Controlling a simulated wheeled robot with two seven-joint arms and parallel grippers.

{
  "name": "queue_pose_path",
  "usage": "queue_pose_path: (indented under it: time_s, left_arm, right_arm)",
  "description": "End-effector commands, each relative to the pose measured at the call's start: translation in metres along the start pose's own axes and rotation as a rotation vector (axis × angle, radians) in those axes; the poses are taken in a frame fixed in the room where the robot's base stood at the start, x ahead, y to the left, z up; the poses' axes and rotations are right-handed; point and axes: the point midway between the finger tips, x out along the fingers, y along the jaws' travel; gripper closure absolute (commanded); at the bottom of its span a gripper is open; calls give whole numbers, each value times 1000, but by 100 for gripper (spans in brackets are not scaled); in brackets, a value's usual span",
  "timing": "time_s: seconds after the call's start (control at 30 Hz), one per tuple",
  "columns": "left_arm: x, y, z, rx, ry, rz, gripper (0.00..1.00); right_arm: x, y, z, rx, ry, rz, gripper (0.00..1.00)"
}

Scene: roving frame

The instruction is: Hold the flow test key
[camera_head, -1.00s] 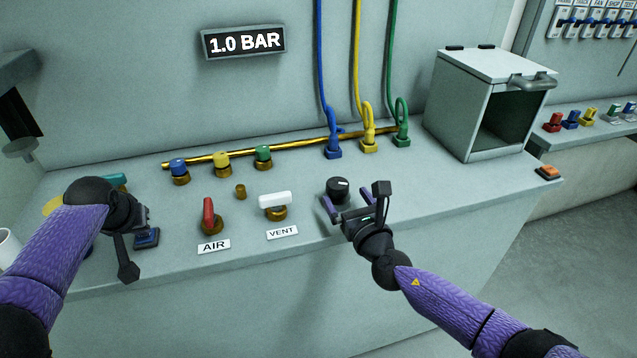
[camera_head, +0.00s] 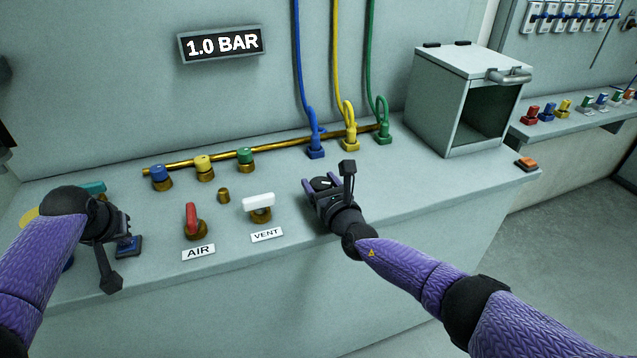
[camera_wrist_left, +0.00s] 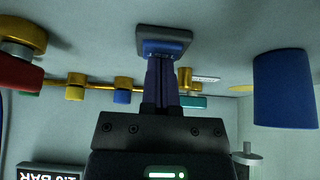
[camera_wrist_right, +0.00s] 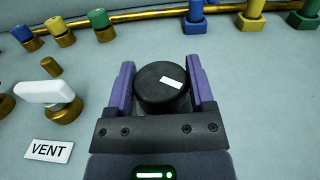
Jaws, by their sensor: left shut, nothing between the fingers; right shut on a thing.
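A blue key on a dark square base (camera_head: 128,247) is at the left front of the bench. It also shows in the left wrist view (camera_wrist_left: 163,46). My left gripper (camera_wrist_left: 162,62) is shut and empty, with its fingertips against or just at the blue key; a small gap cannot be ruled out. My right gripper (camera_wrist_right: 163,82) is shut on a black round knob (camera_wrist_right: 160,88) with a white mark, one purple finger on each side. In the head view the right gripper (camera_head: 318,187) mostly hides the knob.
A display (camera_head: 221,44) reads 1.0 BAR. A red AIR lever (camera_head: 192,218) and a white VENT lever (camera_head: 258,202) stand between my grippers. Blue, yellow and green hoses (camera_head: 370,70) run to the brass pipe. An open grey box (camera_head: 465,100) stands at the right.

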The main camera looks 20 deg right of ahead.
Motion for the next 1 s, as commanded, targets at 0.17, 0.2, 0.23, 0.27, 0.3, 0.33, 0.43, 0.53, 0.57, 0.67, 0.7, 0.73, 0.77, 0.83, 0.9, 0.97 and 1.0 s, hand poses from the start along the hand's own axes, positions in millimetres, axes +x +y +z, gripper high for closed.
queue_pose_path:
  time_s: [0.17,0.2,0.23,0.27,0.3,0.33,0.43,0.53,0.57,0.67,0.7,0.73,0.77,0.83,0.9,0.97,1.0]
  left_arm:
    - [0,0,1,0,-2,0,100]
    - [0,0,1,0,-2,0,100]
    - [0,0,1,0,-2,0,100]
    - [0,0,1,0,-2,0,100]
    - [0,0,1,0,-2,0,100]
    - [0,0,1,0,-2,0,100]
    - [0,0,1,0,-2,0,100]
    - [0,0,1,0,-2,0,100]
    - [0,0,1,0,-2,0,100]
    - [0,0,1,0,-2,0,100]
    - [0,0,1,0,-2,0,100]
    - [0,0,1,0,-2,0,100]
    - [0,0,1,0,-2,0,100]
    - [0,0,1,0,-2,0,100]
    - [0,0,1,0,-2,0,100]
    - [0,0,1,0,-2,0,100]
    - [0,0,1,0,-2,0,100]
  right_arm:
    - [0,0,0,1,0,-2,90]
    - [0,0,0,1,-1,-5,90]
    - [0,0,0,1,-2,-8,90]
    - [0,0,0,3,-4,-14,90]
    - [0,1,1,2,-6,-23,90]
    - [0,2,1,4,-8,-31,90]
    - [1,2,2,6,-10,-76,90]
    - [1,2,1,8,-9,-141,90]
    - [1,2,2,8,-8,-164,90]
    - [1,2,2,7,-7,-243,90]
    - [1,2,2,6,-5,-275,90]
    - [1,1,1,6,-5,-300,90]
    - [1,1,1,6,-4,-323,90]
    - [1,1,2,5,-4,-376,90]
    - [1,0,1,4,-2,-427,90]
    - [1,0,1,4,-1,-467,90]
    - [1,0,1,4,0,-492,90]
